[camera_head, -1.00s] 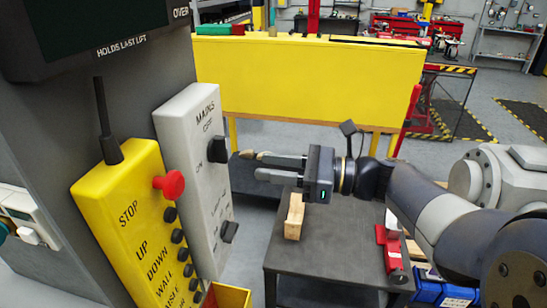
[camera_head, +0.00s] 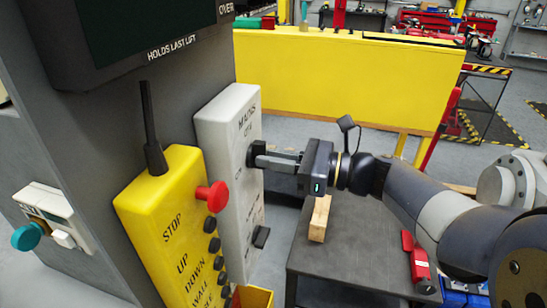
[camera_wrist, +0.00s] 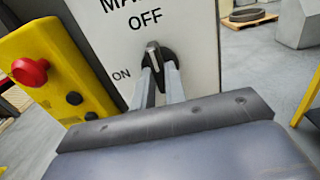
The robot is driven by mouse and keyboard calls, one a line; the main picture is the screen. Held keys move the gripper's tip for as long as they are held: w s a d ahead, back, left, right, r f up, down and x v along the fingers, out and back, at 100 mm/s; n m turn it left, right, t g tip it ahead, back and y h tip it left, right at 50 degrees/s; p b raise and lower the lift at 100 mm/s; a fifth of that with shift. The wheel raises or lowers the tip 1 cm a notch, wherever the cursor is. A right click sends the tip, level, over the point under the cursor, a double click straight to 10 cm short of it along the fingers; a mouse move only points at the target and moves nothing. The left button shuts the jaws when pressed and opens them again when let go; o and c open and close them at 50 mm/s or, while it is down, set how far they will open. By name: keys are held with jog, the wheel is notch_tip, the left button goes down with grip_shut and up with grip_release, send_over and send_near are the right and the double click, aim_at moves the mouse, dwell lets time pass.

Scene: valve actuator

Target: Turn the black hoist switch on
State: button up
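A grey switch box (camera_head: 226,119) stands beside a yellow pendant and carries two black switches. The upper switch (camera_wrist: 153,56) is labelled MAINS in the head view, with OFF above it and ON at its left in the wrist view. Its handle points up toward OFF. The lower black switch (camera_head: 261,237) has a label too small to read; I read no "hoist" label. My gripper (camera_head: 255,156) is at the upper switch, its two fingers on either side of the handle in the wrist view (camera_wrist: 158,76). I cannot tell whether they press on it.
The yellow pendant (camera_head: 165,210) with a red stop button (camera_head: 212,196) and several black buttons is close at the left. A dark table (camera_head: 345,250) with a wooden block (camera_head: 319,219) stands below my arm. A yellow barrier (camera_head: 345,80) is behind.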

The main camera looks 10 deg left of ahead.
grip_shut()
jog(key=shift+f+n+b, duration=0.1)
jog(key=shift+n+b, duration=0.2)
jog(key=shift+b, duration=0.2)
jog(key=shift+n+b, duration=8.1)
jog(key=shift+b, duration=0.55)
